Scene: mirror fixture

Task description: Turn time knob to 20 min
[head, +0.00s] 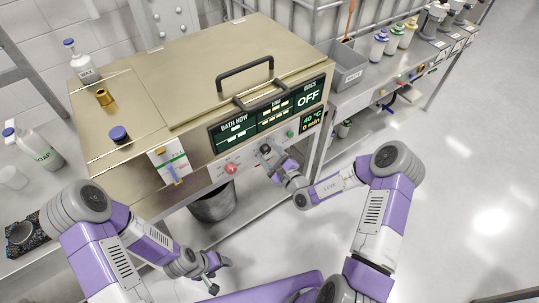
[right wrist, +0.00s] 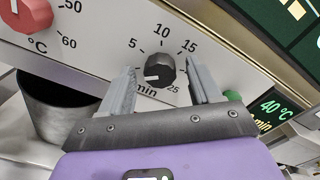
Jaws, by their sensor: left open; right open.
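The black time knob (right wrist: 160,70) is on the front panel, with 5, 10, 15 and 25 printed around it and "min" below. Its white mark points to the lower left. My right gripper (right wrist: 160,68) is open, one finger on each side of the knob; I cannot tell whether they touch it. The 20 mark is not visible. In the head view my right gripper (head: 269,157) is at the panel and hides the knob. The display (head: 311,121) reads 40 °C and 0 min. My left gripper (head: 212,286) is open, low and away from the bath.
A red °C knob (head: 231,168) is left of the time knob, and a green button (head: 290,133) is to its right. A dark bin (head: 213,205) stands below the panel. The bath's lid has a black handle (head: 244,73). The floor at right is clear.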

